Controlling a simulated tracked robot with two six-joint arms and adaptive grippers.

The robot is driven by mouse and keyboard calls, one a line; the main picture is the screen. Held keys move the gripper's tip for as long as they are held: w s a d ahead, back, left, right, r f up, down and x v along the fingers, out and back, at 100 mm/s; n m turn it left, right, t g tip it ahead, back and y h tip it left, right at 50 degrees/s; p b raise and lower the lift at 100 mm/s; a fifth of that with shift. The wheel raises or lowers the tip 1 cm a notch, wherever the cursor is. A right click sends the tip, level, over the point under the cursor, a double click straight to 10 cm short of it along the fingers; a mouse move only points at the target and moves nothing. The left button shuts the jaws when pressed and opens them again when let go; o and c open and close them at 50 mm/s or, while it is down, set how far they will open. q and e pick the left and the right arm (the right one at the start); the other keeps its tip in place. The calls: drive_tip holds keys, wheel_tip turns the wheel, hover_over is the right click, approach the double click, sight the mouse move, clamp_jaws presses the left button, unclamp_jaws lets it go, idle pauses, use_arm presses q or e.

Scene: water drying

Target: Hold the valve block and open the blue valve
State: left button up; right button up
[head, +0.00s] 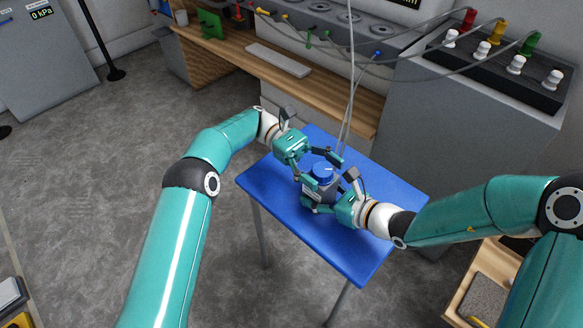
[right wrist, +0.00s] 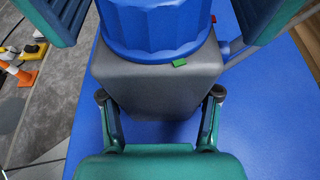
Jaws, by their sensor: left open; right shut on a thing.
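The valve block (right wrist: 160,85) is a grey block standing on the blue table (head: 375,190). The blue valve (head: 323,171) is a ribbed blue knob on top of the block; it also fills the top of the right wrist view (right wrist: 155,28). My right gripper (head: 322,205) is shut on the valve block, with its fingers on either side of it. My left gripper (head: 320,166) is open, with its fingers by the blue valve. I cannot tell whether they touch it. A small green mark (right wrist: 180,63) and a red mark (right wrist: 214,19) show near the valve's base.
Thin grey hoses (head: 350,90) rise behind the block. A wooden desk (head: 330,98) with a keyboard (head: 278,60) stands behind the table. A grey cabinet (head: 440,120) with a black panel of coloured connectors stands at the right. Both arms reach close together over the table.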

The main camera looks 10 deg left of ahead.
use_arm(q)
drive_tip(key=shift+a+r+n+t+h, duration=0.1)
drive_tip(key=shift+n+t+h, duration=0.2)
drive_tip(key=shift+n+t+h, duration=1.2)
drive_tip(key=shift+n+t, duration=0.5)
drive_tip(key=shift+t, duration=0.7)
drive_tip(key=n+t, duration=0.2)
drive_tip(key=t, duration=0.1)
drive_tip(key=n+t, duration=0.2)
drive_tip(key=t, duration=0.2)
drive_tip(key=shift+n+h, duration=0.4)
drive_tip(key=s+a+t, duration=0.1)
drive_tip(key=a, duration=1)
drive_tip(key=shift+s+a, duration=0.3)
drive_tip(key=shift+a, duration=0.1)
drive_tip(key=shift+d, duration=0.1)
